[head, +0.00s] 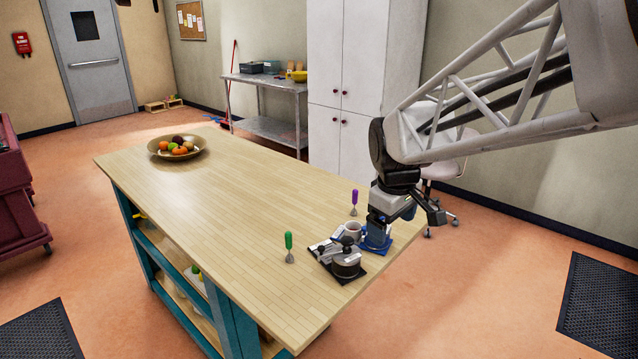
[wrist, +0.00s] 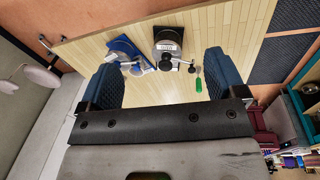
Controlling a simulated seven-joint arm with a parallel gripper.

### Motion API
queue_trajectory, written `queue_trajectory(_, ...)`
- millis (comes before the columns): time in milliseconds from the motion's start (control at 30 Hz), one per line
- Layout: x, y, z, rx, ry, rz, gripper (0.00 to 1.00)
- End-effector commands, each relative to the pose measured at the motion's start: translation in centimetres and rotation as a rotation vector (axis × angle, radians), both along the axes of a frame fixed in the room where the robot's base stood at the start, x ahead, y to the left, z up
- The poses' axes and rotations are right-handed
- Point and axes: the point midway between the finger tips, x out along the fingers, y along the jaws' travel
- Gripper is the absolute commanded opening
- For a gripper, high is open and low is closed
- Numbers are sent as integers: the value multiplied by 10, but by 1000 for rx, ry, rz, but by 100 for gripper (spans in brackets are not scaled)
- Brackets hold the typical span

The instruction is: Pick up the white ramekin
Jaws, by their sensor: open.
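The white ramekin (head: 352,230) appears as a small whitish cup near the right end of the table, among small devices in the head view. I cannot pick it out for certain in the wrist view. My gripper (head: 408,212) is at the table's right end, close to the ramekin and to its right. In the wrist view my gripper (wrist: 163,64) has its two blue fingers wide apart with nothing held between them. Table and devices show beyond the fingers.
A dark round device (head: 346,265) and a blue one (head: 376,244) crowd the ramekin. A green-handled tool (head: 289,246) and a purple-handled tool (head: 354,202) stand nearby. A fruit bowl (head: 158,151) is at the far end. The table's middle (head: 225,200) is clear.

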Motion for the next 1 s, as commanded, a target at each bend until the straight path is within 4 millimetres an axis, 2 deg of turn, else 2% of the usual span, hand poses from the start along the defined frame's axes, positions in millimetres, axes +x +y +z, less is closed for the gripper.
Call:
queue_trajectory(100, 32, 3, -7, -17, 21, 89, 89)
queue_trajectory(467, 122, 12, -37, -62, 79, 365, 89)
queue_trajectory(800, 203, 22, -82, -96, 140, 628, 89)
queue_trajectory(1000, 245, 29, -111, -109, 171, 772, 89)
